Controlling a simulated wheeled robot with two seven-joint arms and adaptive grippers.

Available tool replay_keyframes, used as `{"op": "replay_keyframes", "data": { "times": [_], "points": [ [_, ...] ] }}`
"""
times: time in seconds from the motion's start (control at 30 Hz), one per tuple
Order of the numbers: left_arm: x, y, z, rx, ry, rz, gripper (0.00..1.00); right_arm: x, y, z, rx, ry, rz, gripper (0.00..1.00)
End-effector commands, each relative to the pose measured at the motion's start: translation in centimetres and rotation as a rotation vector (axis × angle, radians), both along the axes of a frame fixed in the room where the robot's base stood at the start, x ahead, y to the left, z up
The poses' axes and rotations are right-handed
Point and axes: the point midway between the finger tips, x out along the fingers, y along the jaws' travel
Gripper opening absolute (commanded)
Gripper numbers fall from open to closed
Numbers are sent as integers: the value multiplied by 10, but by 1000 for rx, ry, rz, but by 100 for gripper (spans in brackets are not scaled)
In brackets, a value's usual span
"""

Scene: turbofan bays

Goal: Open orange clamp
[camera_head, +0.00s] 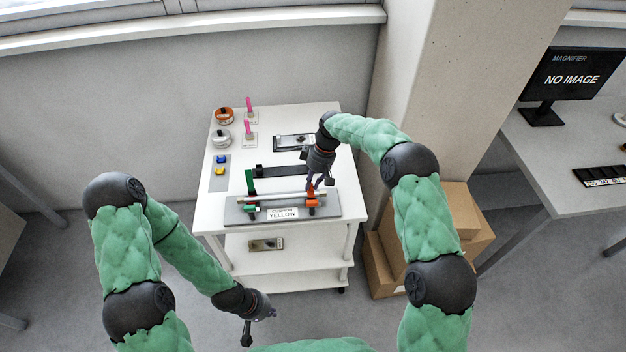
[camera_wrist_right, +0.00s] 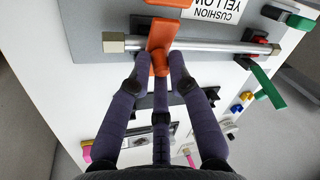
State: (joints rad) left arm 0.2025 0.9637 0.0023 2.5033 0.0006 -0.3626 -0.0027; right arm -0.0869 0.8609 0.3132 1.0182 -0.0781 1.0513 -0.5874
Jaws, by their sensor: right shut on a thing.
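The orange clamp (camera_head: 311,203) stands at the right end of the grey fixture plate (camera_head: 331,208) on the white cart. In the right wrist view its orange lever (camera_wrist_right: 160,38) crosses the silver rod (camera_wrist_right: 212,46). My right gripper (camera_head: 317,187) is at this lever; in the wrist view its fingers (camera_wrist_right: 160,80) are closed around the lever's near end. The green clamp (camera_head: 250,182) at the left end has its lever standing up. The silver rod lies across both clamps. My left gripper (camera_head: 252,327) hangs low in front of the cart, away from the clamps; its jaw state is unclear.
A label reading YELLOW (camera_head: 283,214) lies in front of the rod. Cardboard boxes (camera_head: 460,210) and a pillar stand to the right.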

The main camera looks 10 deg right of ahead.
Motion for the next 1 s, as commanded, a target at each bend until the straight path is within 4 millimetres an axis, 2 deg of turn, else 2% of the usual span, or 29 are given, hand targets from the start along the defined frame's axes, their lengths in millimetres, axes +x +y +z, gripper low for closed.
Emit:
{"op": "replay_keyframes", "data": {
  "times": [0.03,0.5,1.0],
  "points": [
    [0,0,4,0,0,0,0,4,5,4,7,15,-2,0],
    [0,0,12,0,0,0,0,13,6,7,7,177,0,0],
    [0,0,13,0,0,0,0,17,5,9,8,227,0,0]
  ]
}}
